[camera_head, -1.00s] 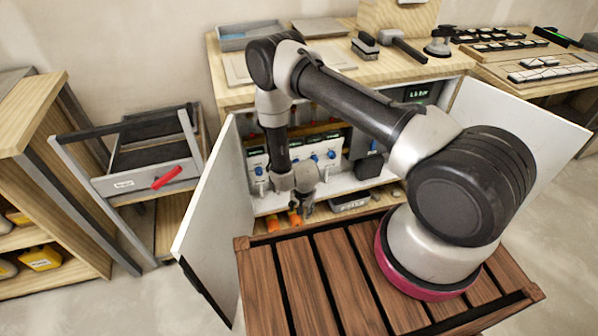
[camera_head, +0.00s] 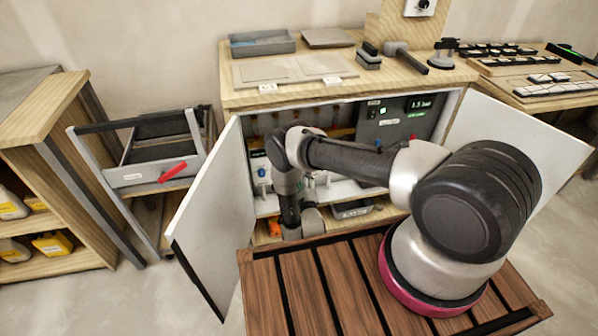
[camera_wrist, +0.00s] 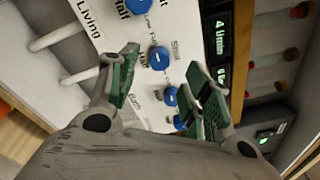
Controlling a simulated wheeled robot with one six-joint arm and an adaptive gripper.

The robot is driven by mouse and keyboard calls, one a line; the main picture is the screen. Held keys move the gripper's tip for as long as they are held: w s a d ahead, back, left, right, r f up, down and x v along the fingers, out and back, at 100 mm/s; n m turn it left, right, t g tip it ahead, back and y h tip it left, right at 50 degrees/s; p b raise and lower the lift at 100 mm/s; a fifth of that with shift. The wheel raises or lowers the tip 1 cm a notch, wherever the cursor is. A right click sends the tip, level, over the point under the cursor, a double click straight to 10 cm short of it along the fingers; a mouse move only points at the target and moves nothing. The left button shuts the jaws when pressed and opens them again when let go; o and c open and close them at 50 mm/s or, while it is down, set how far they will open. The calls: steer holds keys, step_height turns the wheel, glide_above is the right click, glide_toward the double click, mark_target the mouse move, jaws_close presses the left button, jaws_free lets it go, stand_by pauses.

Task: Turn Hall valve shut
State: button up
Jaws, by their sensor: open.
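The white valve panel (camera_wrist: 150,25) carries a slanting row of blue knobs in the wrist view. One blue knob (camera_wrist: 158,58) shows between the tips of my gripper (camera_wrist: 160,58), which is open with green pads on both fingers. I cannot tell whether the pads touch it. Another blue knob (camera_wrist: 131,8) is above, with a partly cut-off label beside it that may read Hall. Two smaller-looking knobs (camera_wrist: 170,96) lie below, close to the right finger. A "Living" label (camera_wrist: 88,29) is at left. In the head view my arm hides the gripper and most of the panel.
The open cabinet has a left door (camera_head: 215,215) and right door (camera_head: 530,140) on either side of my arm. A grey unit (camera_head: 400,118) with a lit display stands inside. A dark display (camera_wrist: 221,45) borders the panel. Tools and tiles lie on the bench top (camera_head: 300,92).

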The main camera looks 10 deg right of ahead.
steer(key=w, duration=0.5)
steer(key=shift+w+d, duration=0.2)
steer(key=shift+w, duration=0.15)
steer(key=c, duration=1)
